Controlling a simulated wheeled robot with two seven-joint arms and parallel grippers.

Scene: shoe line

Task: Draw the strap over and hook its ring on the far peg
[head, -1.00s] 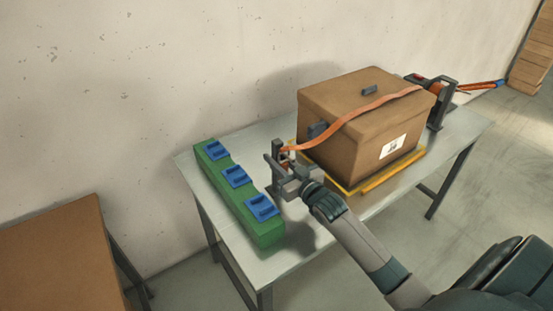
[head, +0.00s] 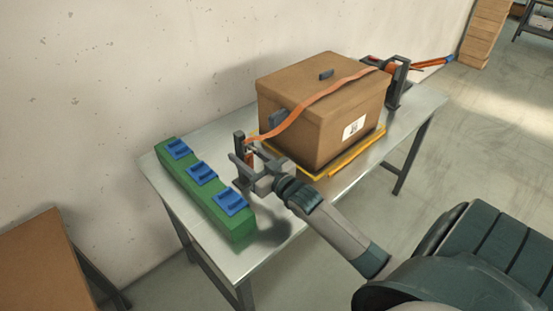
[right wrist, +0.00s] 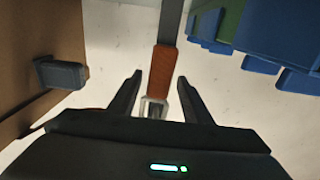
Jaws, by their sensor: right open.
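The orange strap (head: 318,100) runs from the holder at the back right over the brown box (head: 318,145) and down to the dark upright peg post (head: 239,146) at the left. My right gripper (head: 246,162) is at this post, beside the box. In the right wrist view its fingers (right wrist: 160,79) are apart, with the strap's end (right wrist: 162,72) between them and touching neither. The metal ring (right wrist: 154,106) at that end is partly hidden by the gripper body. A grey bar (right wrist: 171,20) is in line with the strap. I cannot tell whether the ring sits on a peg.
The box stands on a yellow-edged base (head: 314,175) on a grey table (head: 182,211). A green block (head: 200,198) with blue clips lies left of the gripper. The strap holder (head: 397,80) stands behind the box. A brown surface (head: 38,260) is at the lower left.

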